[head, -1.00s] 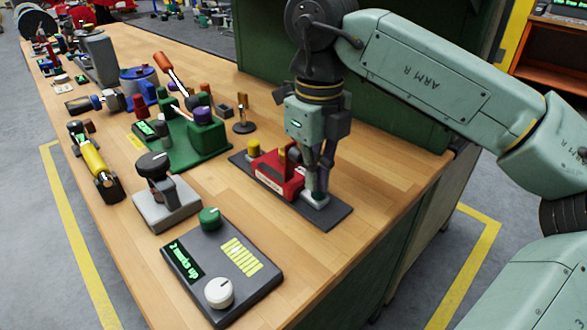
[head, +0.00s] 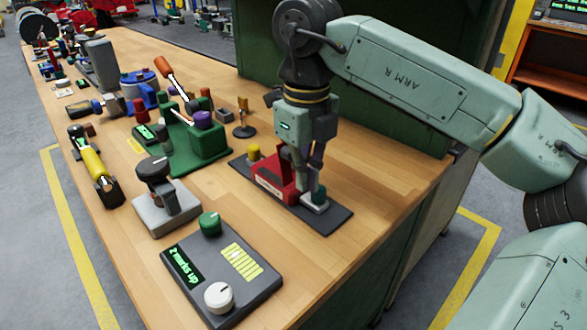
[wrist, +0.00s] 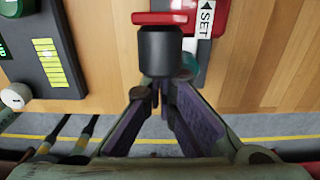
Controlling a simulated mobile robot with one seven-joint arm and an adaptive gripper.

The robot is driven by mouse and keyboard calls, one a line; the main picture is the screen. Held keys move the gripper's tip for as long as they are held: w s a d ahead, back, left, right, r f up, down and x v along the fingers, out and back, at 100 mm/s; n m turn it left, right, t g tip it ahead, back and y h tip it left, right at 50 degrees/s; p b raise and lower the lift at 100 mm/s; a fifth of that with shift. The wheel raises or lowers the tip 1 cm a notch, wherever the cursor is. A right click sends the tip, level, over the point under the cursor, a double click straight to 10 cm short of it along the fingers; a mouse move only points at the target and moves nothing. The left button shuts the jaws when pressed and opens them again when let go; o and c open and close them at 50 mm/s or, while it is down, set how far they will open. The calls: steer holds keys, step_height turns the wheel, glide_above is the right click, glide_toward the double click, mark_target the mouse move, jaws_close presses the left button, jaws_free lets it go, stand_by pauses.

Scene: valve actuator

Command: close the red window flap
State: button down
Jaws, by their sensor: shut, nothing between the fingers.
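The red unit (head: 270,182) sits on a dark plate (head: 330,219) near the right side of the bench. It has a white label and a yellow knob at its left end. My gripper (head: 311,190) points down at its right end, close to a green knob and a pale metal block. In the wrist view, my gripper (wrist: 160,92) is shut and empty. A dark cylinder with a red bar (wrist: 160,18) across it lies just beyond the fingertips. Contact and the flap's exact angle cannot be told; my fingers partly hide the unit.
A grey panel (head: 225,275) with green and white knobs is at the front. A grey block with a black knob (head: 163,195) and a green lever fixture (head: 197,140) stand to the left. A green cabinet wall rises behind. Bare wood lies right of the plate.

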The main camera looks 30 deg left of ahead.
steer(key=shift+w+a+p, duration=0.35)
steer(key=shift+w+a, duration=0.05)
steer(key=shift+a, duration=0.75)
steer(key=shift+w+a+p, duration=0.3)
steer(key=shift+w+a, duration=0.15)
steer(key=shift+a, duration=0.7)
steer(key=shift+w+a+p, duration=0.35)
steer(key=shift+w+a, duration=0.05)
steer(key=shift+a, duration=0.75)
steer(key=shift+w+a+r, duration=0.1)
steer(key=shift+a, duration=0.2)
steer(key=shift+w+a, duration=0.15)
steer(key=shift+a, duration=0.1)
steer(key=shift+r, duration=0.2)
steer(key=shift+r+p, duration=0.65)
steer(key=shift+p, duration=0.15)
steer(key=shift+a+r+p, duration=0.35)
steer(key=shift+r+p, duration=0.05)
steer(key=shift+d+r+p, duration=0.25)
steer(key=shift+r+p, duration=0.3)
steer(key=shift+r, duration=0.1)
step_height(320, 180, up, 3)
steer(key=shift+d+r+p, duration=0.1)
steer(key=shift+p, duration=1.1)
